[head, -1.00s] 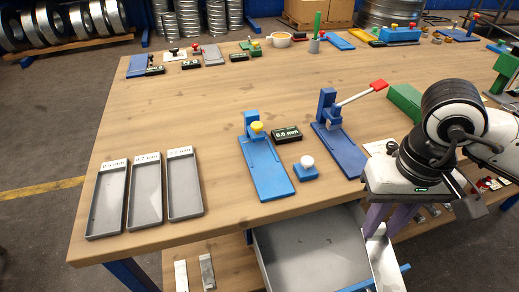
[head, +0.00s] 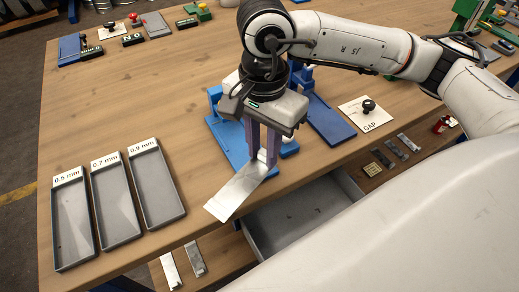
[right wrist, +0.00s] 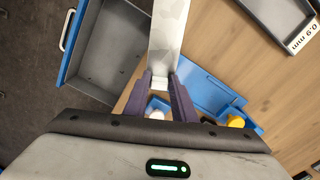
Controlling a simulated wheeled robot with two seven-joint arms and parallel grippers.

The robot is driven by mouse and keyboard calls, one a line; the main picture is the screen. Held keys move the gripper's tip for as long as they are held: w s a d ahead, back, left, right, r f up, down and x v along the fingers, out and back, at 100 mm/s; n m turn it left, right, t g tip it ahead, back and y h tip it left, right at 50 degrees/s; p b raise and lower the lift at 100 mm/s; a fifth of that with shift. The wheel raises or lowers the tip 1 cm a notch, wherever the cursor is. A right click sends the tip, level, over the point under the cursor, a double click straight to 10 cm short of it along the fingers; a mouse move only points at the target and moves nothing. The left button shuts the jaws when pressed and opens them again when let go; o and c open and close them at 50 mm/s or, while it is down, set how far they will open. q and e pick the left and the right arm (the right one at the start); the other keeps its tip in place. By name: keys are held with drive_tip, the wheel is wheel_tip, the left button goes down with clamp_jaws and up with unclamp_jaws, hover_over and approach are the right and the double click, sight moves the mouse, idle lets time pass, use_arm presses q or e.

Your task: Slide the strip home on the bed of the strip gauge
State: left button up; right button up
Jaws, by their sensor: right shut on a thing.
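The metal strip (head: 236,194) is a flat, bright silver plate. My right gripper (head: 262,160) is shut on one end of it, and the rest sticks out toward the table's front edge. In the right wrist view the strip (right wrist: 168,35) runs up from between my purple fingers (right wrist: 160,82). The blue strip gauge (head: 225,143) stands behind the gripper, its upper part mostly hidden by my wrist. In the wrist view its blue bed (right wrist: 200,88) and yellow knob (right wrist: 236,121) lie right of the fingers, with the strip beside the bed. I cannot tell whether they touch. My left gripper is not in view.
Three labelled grey trays (head: 141,190) stand at left. An open drawer (head: 290,222) juts out below the front edge. A second blue device (head: 328,120) and a GAP card (head: 364,114) are at right. More strips (head: 194,258) lie on the lower shelf. The table's left middle is clear.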

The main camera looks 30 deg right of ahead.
sight(261, 163)
drive_tip(key=m, duration=1)
drive_tip(key=shift+a+f+m, duration=0.1)
drive_tip(key=shift+f+m, duration=0.05)
drive_tip(key=shift+m, duration=0.15)
drive_tip(key=m, duration=1.2)
drive_tip(key=shift+a+f, duration=0.1)
drive_tip(key=shift+f, duration=0.05)
drive_tip(key=shift+f+b, duration=1)
drive_tip(key=shift+f, duration=0.6)
drive_tip(key=shift+w+f, duration=0.1)
drive_tip(key=shift+w, duration=1.5)
drive_tip(key=shift+w+f, duration=0.1)
drive_tip(key=shift+w, duration=0.85)
drive_tip(key=shift+w+f+b, duration=0.1)
drive_tip(key=shift+w+b, duration=0.15)
drive_tip(key=shift+b, duration=0.15)
